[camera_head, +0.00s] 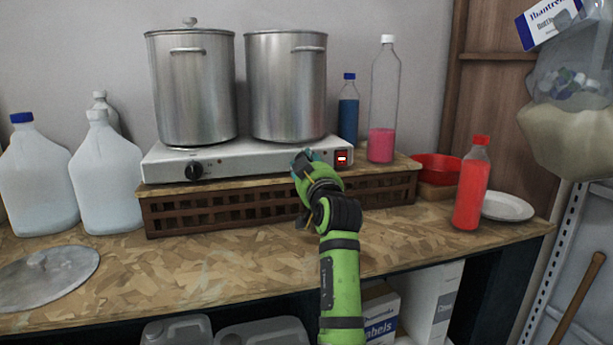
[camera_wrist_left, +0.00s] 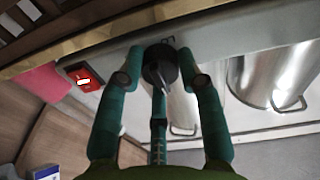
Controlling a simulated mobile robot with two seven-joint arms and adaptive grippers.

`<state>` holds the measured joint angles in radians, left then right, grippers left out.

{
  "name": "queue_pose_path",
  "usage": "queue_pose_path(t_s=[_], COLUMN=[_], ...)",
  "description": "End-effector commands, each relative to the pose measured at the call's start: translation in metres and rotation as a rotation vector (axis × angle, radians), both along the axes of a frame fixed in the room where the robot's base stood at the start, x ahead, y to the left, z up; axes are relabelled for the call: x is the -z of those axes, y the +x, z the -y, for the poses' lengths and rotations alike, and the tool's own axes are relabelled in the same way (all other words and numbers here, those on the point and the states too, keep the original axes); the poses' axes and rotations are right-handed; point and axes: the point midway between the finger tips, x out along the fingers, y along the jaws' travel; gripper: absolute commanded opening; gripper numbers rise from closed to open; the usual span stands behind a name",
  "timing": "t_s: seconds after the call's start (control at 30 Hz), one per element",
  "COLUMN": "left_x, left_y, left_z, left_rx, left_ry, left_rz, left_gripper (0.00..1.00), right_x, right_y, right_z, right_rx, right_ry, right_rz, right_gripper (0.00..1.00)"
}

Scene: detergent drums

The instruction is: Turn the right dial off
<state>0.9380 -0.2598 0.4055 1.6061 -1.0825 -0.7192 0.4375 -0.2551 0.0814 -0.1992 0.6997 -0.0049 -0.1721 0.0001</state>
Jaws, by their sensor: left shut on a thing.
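The right dial (camera_wrist_left: 159,66) is a black knob on the front face of the white hot plate (camera_head: 255,157). In the head view my left gripper (camera_head: 304,160) hides it. In the left wrist view my left gripper (camera_wrist_left: 160,80) has its teal fingers around the dial and is shut on it. The dial's pointer is partly visible, but I cannot tell its exact setting. The left dial (camera_head: 194,170) is a similar black knob, free of any gripper. My right gripper is not in view.
Two steel pots (camera_head: 192,90) (camera_head: 286,88) stand on the hot plate. A lit red switch (camera_head: 342,158) is just right of my left gripper. Bottles, a red bowl (camera_head: 436,167) and white jugs (camera_head: 106,175) stand around. A lid (camera_head: 48,277) lies front left.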

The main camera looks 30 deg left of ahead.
Motion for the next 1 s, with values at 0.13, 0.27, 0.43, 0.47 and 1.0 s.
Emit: queue_pose_path(t_s=[0.13,0.27,0.43,0.47,1.0], left_x=[-0.005,-0.006,-0.007,-0.007,-0.007], left_y=[0.0,0.0,0.0,0.0,0.0], left_z=[0.001,0.001,0.001,0.001,0.001], left_rx=[0.006,0.006,0.007,0.007,0.004], left_ry=[-0.023,-0.029,-0.031,-0.031,-0.03], left_rz=[0.042,0.05,0.052,0.052,0.042], left_gripper=[0.05,0.04,0.04,0.04,0.46], right_x=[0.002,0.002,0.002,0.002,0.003], right_y=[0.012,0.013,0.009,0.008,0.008], right_z=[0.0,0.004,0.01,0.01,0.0], right_rx=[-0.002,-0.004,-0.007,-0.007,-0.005], right_ry=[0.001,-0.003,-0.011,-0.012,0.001], right_rz=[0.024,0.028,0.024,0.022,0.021], right_gripper=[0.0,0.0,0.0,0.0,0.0])
